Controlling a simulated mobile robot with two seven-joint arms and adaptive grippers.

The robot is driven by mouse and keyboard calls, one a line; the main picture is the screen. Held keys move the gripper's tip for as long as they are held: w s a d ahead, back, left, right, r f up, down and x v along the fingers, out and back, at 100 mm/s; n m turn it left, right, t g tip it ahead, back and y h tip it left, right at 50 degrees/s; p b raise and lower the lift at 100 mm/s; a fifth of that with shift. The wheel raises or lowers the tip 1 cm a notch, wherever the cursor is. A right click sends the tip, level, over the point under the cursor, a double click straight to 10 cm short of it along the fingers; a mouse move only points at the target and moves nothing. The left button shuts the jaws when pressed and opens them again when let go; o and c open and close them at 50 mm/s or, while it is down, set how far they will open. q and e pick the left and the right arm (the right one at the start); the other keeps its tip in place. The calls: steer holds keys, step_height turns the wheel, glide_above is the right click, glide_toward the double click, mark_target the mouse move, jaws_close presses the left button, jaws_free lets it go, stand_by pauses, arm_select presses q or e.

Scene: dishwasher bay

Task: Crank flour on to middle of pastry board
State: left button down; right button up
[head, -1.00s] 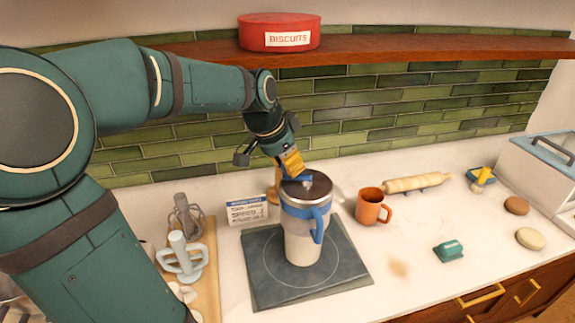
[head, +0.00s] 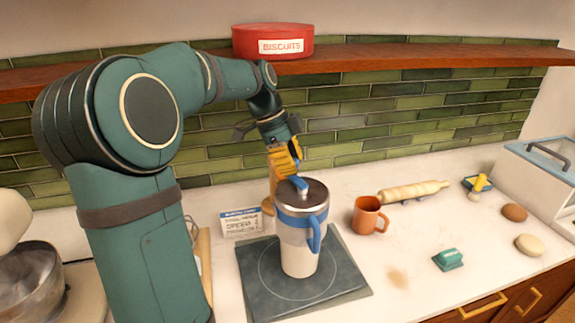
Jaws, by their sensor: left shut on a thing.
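The flour sifter (head: 297,255) is a white canister with a metal lid, a blue band and a blue side handle. It stands upright on the dark square pastry board (head: 345,283), which has a pale circle marked on it. A blue crank piece (head: 299,184) sits on top of the lid. My left gripper (head: 291,170), with yellow fingers, reaches down from behind and is shut on the crank piece. The fingertips partly hide their contact with it. No flour shows on the visible part of the board. My right gripper is out of view.
A sign card (head: 240,224) stands behind the board. An orange mug (head: 367,215) stands just right of it, with a rolling pin (head: 412,192) farther back. A teal object (head: 448,259) lies at right. A shelf holds a red biscuit tin (head: 272,41) above. My arm covers the left side.

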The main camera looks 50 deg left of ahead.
arm_select(q)
steer(key=shift+w+d+f+m+g, duration=0.1)
steer(key=shift+w+m+g, duration=0.15)
steer(key=shift+m, duration=0.3)
steer(key=shift+w+d+f+m+g, duration=0.15)
steer(key=shift+m+g, duration=0.1)
steer(key=shift+m, duration=0.3)
steer(key=shift+r+h, duration=0.1)
steer(key=shift+h, duration=0.2)
steer(key=c, duration=0.7)
jaws_free()
steer(key=shift+d, duration=0.1)
steer(key=shift+o, duration=0.2)
steer(key=shift+r, duration=0.1)
steer(key=shift+r, duration=0.1)
steer(key=shift+a+r, duration=0.3)
steer(key=v, duration=1.1)
steer(key=shift+d, duration=0.15)
steer(key=shift+r, duration=0.1)
